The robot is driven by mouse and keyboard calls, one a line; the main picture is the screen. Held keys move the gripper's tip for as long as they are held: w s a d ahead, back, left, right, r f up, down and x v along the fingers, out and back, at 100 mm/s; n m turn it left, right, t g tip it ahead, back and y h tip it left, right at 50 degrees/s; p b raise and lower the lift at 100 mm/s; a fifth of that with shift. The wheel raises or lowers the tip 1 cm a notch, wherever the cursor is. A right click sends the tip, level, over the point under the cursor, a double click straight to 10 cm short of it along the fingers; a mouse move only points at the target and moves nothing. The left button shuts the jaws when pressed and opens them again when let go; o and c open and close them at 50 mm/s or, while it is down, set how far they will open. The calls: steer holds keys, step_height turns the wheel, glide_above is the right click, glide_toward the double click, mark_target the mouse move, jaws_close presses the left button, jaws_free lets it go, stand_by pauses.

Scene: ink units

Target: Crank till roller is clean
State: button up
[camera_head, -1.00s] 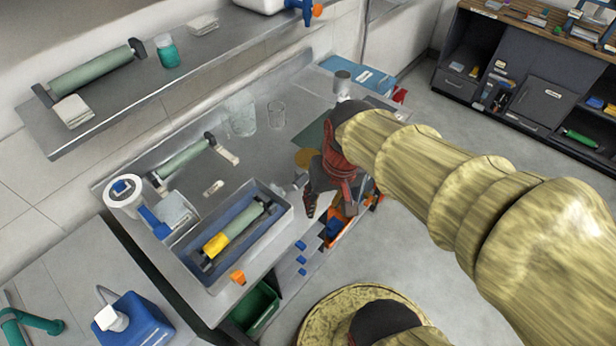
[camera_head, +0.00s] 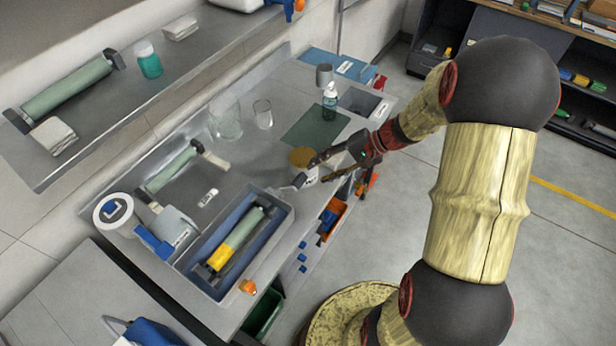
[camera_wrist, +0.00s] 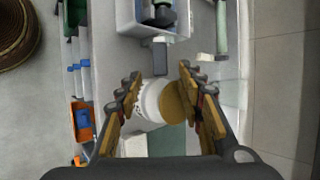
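A roller (camera_head: 236,240), part grey-green and part yellow, lies in a blue-lined grey tray (camera_head: 285,212) on the steel bench. An orange knob (camera_head: 248,287) is at the tray's front side; whether it is the crank is unclear. My gripper (camera_head: 318,172) is open, to the right of the tray, beside a white jar (camera_head: 308,177) and a tan disc (camera_head: 302,157). In the wrist view, my open gripper (camera_wrist: 159,78) has fingers on either side of the white jar (camera_wrist: 150,100) and tan disc (camera_wrist: 174,102). Contact cannot be told. The tray (camera_wrist: 127,14) shows at the top.
Glass beakers (camera_head: 263,115), a dropper bottle (camera_head: 330,100) and a green mat (camera_head: 315,128) are further back. A wall shelf (camera_head: 100,130) runs along the left. Orange bins (camera_head: 335,213) are at the bench's front.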

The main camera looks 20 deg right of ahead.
mark_target(303, 179)
steer(key=b+x, duration=0.1)
steer(key=x, duration=0.6)
steer(key=shift+a+f, duration=0.1)
steer(key=shift+a, duration=0.1)
steer(key=shift+c, duration=0.2)
jaws_close()
stand_by(0.6)
